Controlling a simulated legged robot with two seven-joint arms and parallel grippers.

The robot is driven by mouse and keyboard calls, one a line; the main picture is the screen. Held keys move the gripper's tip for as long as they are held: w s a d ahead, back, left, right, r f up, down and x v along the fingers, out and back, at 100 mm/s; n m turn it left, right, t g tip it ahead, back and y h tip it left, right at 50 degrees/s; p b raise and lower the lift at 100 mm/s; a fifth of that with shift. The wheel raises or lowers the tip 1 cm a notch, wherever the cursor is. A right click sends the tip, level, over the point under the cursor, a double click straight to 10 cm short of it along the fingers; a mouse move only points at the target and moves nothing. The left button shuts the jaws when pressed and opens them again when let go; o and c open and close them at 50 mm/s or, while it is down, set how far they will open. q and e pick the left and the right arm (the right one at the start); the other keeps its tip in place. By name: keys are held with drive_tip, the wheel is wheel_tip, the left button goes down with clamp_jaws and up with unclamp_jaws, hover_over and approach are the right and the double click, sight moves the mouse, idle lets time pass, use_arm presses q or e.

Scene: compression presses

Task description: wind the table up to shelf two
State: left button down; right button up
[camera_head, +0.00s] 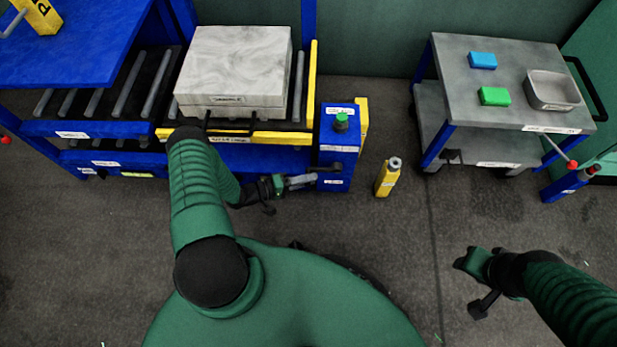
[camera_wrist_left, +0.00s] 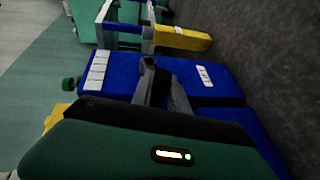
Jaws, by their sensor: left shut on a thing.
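The table (camera_head: 298,125) is a blue and yellow frame with dark rollers. It carries a pale grey slab (camera_head: 235,65) with a dark handle at its front. A blue post (camera_head: 338,140) with a green button stands at its right front corner. My left gripper (camera_head: 303,181) is at the post's near side, shut on a dark crank handle (camera_head: 326,169). In the left wrist view, the grey fingers (camera_wrist_left: 163,88) close around the dark handle (camera_wrist_left: 147,68) against the blue post (camera_wrist_left: 120,75); the grip is partly hidden. My right gripper (camera_head: 478,280) hangs over bare floor, its finger opening unclear.
A blue rack with rollers (camera_head: 110,90) adjoins the table at left; its shelf labels are too small to read. A yellow bollard (camera_head: 388,177) stands right of the post. A grey cart (camera_head: 510,108) with blue and green blocks and a metal tray stands at right.

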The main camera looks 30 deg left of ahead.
use_arm(q)
drive_tip(key=shift+w+r, duration=0.1)
drive_tip(key=shift+r, duration=0.25)
use_arm(e)
drive_tip(key=shift+r, duration=0.2)
use_arm(q)
drive_tip(key=c, duration=1.3)
unclamp_jaws()
drive_tip(key=shift+f, duration=0.1)
use_arm(e)
drive_tip(key=shift+s, duration=0.1)
use_arm(q)
drive_tip(key=p+v, duration=0.3)
drive_tip(key=v, duration=1.4)
drive_tip(key=shift+p, duration=0.4)
use_arm(e)
drive_tip(key=v, duration=0.2)
drive_tip(key=w+v, duration=0.1)
drive_tip(key=v, duration=0.1)
drive_tip(key=shift+r, duration=0.1)
use_arm(q)
drive_tip(key=shift+d+f, duration=0.1)
drive_tip(key=shift+f, duration=0.05)
